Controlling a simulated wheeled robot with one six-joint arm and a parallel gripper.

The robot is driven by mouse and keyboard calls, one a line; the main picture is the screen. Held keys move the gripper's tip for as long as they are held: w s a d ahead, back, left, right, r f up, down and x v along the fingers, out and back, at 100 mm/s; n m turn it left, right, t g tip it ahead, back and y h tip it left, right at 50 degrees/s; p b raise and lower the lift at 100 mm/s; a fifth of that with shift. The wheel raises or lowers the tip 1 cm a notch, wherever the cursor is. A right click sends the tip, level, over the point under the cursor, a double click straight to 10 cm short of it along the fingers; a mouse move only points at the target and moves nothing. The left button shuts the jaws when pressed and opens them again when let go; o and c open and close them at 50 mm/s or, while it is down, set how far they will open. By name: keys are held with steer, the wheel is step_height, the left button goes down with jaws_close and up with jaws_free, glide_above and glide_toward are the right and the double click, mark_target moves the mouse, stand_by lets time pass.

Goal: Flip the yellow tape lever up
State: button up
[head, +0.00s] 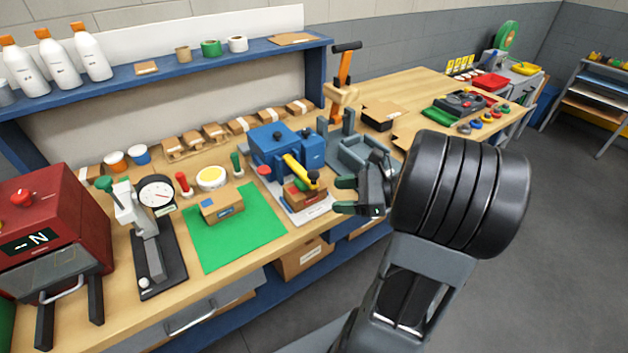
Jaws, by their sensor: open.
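The yellow tape lever (298,167) is on the front of a blue machine (272,144). It slants down to the right and ends in a dark knob. A stack of brown and reddish blocks (304,194) sits below the lever on a pale plate. My gripper (343,195) is open, with its green-tipped fingers pointing left toward the stack. It is to the right of the lever and a little lower in the picture. I see no contact with the lever.
A small carton (221,205) lies on the green mat (232,237) to the left. A green-handled peg stands just left of the blue machine. A grey tray (365,153) and an orange clamp (344,75) stand behind my gripper. The floor at right is clear.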

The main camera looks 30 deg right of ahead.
mark_target(314, 172)
steer(key=d+m+t, duration=0.4)
steer(key=d, duration=0.2)
steer(key=shift+m+t+h, duration=0.3)
steer(key=shift+t, duration=0.1)
steer(key=x, duration=1.3)
steer(key=shift+w+f+p, duration=0.1)
steer(key=shift+p, duration=0.25)
steer(key=shift+c, duration=0.3)
jaws_close()
